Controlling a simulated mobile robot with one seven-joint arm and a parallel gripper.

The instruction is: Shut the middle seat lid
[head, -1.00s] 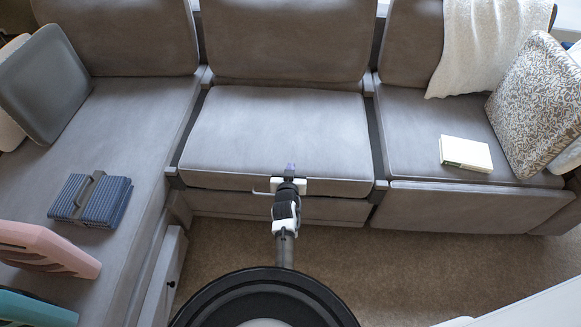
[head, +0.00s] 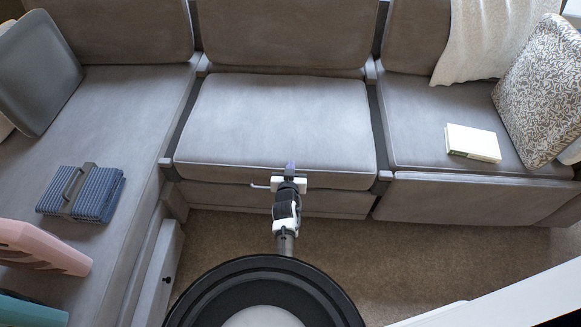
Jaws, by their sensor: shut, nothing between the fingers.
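The middle seat lid (head: 275,120) is the grey cushioned seat in the centre of the sofa. It lies about level with the seats beside it, and a dark line runs under its front edge above the seat base (head: 330,203). My gripper (head: 290,172) is shut and empty at the lid's front edge, a little right of the lid's middle. The fingertips overlap the lid's front edge in the picture; I cannot tell whether they touch it.
A folded blue blanket (head: 95,193) lies on the left seat, with a pink object (head: 42,247) nearer. A book (head: 473,143) and a patterned cushion (head: 540,95) are on the right seat. A white edge (head: 510,300) juts in at lower right. Carpet (head: 420,250) is clear in front.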

